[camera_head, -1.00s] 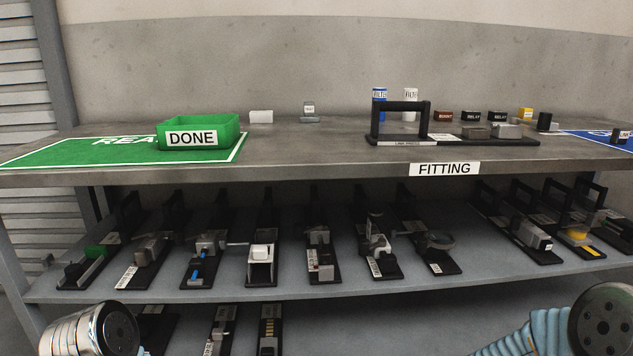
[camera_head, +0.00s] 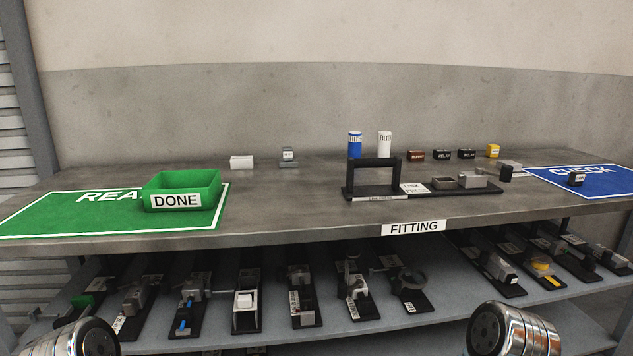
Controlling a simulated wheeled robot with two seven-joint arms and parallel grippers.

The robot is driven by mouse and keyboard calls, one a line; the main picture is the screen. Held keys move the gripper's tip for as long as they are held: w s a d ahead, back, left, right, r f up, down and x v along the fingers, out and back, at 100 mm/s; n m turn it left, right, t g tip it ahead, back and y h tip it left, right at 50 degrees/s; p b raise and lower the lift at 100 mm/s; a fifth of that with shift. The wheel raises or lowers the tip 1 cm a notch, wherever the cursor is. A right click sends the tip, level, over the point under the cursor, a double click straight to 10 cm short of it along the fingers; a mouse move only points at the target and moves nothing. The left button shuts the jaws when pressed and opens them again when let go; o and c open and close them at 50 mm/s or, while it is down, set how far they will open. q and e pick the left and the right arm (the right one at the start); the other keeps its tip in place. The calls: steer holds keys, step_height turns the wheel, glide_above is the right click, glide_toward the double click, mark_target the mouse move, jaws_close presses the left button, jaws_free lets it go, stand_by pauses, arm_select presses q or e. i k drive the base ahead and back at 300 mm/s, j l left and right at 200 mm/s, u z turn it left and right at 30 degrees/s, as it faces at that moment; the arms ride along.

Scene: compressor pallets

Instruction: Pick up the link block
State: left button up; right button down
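A small dark block with a white label (camera_head: 577,179) sits on the blue CHECK mat (camera_head: 612,183) at the right end of the bench. Its label is too small to read surely, so I cannot confirm it is the link block. A black pallet with a handle (camera_head: 352,191) stands right of the bench's middle; its card seems to read LINK PRESS. It bears grey metal blocks (camera_head: 473,179). Chrome and dark parts of my two arms show at the bottom left and bottom right. No fingers of either gripper are visible.
A green DONE bin (camera_head: 208,193) stands on the green mat (camera_head: 60,220) at left. A white block (camera_head: 241,162), a blue can (camera_head: 355,145), a white can (camera_head: 384,145) and several small boxes line the back. Loaded pallets fill the shelf below. The bench's middle front is clear.

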mark_target(576, 178)
steer(key=z, duration=1.55)
steer(key=i+l+u, duration=0.15)
steer(key=i+l, duration=0.2)
steer(key=i, duration=0.1)
